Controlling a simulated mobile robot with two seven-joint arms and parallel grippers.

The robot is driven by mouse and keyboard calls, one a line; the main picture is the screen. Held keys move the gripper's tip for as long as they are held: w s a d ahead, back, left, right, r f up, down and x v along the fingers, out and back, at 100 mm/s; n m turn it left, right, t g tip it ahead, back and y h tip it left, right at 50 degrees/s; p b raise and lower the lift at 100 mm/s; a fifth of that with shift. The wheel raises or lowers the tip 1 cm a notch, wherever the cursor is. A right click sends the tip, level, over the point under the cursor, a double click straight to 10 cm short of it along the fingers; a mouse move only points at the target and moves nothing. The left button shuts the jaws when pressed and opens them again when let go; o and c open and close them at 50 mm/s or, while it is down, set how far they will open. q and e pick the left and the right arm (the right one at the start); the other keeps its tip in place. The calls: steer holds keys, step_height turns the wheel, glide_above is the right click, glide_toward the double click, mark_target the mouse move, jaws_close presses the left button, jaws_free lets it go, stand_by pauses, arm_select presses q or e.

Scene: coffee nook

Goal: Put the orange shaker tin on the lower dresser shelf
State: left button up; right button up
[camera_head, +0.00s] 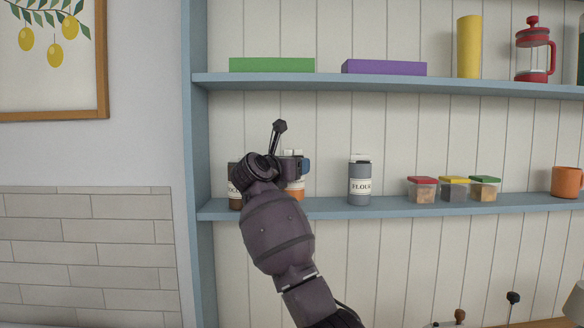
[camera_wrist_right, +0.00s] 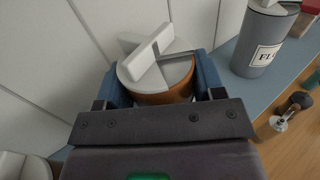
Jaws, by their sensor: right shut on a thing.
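The orange shaker tin (camera_head: 295,194) is at the lower dresser shelf (camera_head: 325,208), between a dark labelled jar and the flour tin. It looks upright, with its base about level with the shelf; I cannot tell whether it touches the board. In the right wrist view, its grey and white lid and orange body (camera_wrist_right: 165,97) sit between my blue fingers. My right gripper (camera_wrist_right: 162,84) is shut on it. In the head view my right gripper (camera_head: 293,167) and wrist hide much of the tin. My left gripper is not in view.
The grey flour tin (camera_head: 360,184) stands to the right, with a gap between. The dark jar (camera_head: 235,190) is close on the left, partly hidden by my wrist. Small lidded boxes (camera_head: 454,190) and an orange mug (camera_head: 566,182) stand further right. The upper shelf (camera_head: 330,82) runs above.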

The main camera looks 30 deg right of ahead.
steer(key=shift+w+d+f+p, duration=0.2)
steer(key=shift+f+p, duration=0.15)
steer(key=shift+f, duration=0.1)
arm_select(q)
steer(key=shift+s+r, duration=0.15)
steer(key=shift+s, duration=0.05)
arm_select(e)
steer(key=shift+a, duration=0.1)
steer(key=shift+f, duration=0.25)
steer(key=o, duration=1)
steer(key=shift+r, duration=0.15)
steer(key=shift+a, duration=0.1)
arm_select(q)
steer(key=b, duration=0.1)
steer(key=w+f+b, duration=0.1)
steer(key=b, duration=0.1)
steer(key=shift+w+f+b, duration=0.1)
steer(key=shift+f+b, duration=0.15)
steer(key=shift+b, duration=0.05)
arm_select(e)
steer(key=v, duration=1.1)
steer(key=shift+s+a, duration=0.25)
steer(key=shift+a, duration=0.05)
